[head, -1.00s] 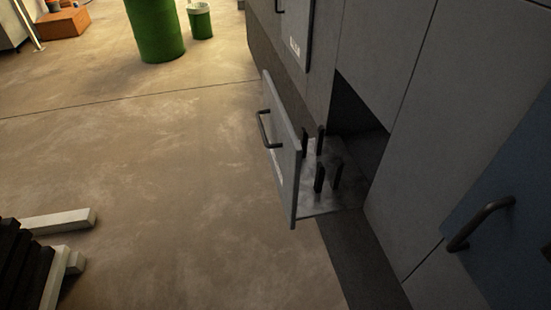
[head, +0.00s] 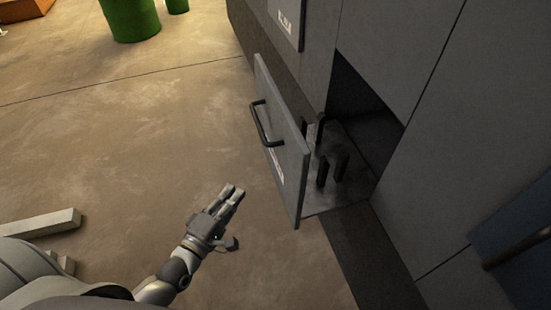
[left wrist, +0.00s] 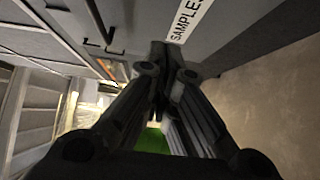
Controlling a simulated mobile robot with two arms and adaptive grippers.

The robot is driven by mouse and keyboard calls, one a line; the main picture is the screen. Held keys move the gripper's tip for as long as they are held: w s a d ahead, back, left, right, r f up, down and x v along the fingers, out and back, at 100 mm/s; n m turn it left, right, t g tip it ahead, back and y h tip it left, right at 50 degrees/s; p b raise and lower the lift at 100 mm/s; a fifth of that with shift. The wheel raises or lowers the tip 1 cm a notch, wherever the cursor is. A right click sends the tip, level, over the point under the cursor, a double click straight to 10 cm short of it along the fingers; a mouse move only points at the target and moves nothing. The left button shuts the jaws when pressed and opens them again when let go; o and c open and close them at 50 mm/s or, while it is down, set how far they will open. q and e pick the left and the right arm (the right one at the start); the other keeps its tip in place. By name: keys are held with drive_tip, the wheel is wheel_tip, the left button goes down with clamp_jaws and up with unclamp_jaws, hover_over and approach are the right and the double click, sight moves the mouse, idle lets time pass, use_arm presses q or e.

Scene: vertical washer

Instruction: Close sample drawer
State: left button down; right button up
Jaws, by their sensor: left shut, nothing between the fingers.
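The sample drawer (head: 290,150) stands pulled out of the grey machine in the head view. Its front panel carries a dark bar handle (head: 262,124) and a white label. Behind the panel, several dark upright posts rise from the drawer floor (head: 346,185). My left gripper (head: 232,192) is shut and empty, in front of and to the left of the drawer front, apart from it. In the left wrist view, its fingers (left wrist: 162,55) come together below a white "SAMPLES" label (left wrist: 190,20) on a grey panel. My right gripper is not in view.
The machine's grey wall (head: 440,150) fills the right side, with a blue panel (head: 520,235) at the far right. Green bins (head: 130,15) stand at the back. Pale beams (head: 45,225) lie at lower left. The floor before the drawer is clear.

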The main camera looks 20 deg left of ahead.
use_arm(q)
drive_tip(key=p, duration=0.2)
approach(276, 151)
drive_tip(key=w+a, duration=0.2)
drive_tip(key=a, duration=0.1)
drive_tip(key=d, duration=0.1)
drive_tip(key=w+d, duration=0.2)
drive_tip(key=shift+w+d+p, duration=0.25)
drive_tip(key=shift+d+p, duration=0.05)
drive_tip(key=shift+d, duration=0.1)
drive_tip(key=shift+f, duration=0.1)
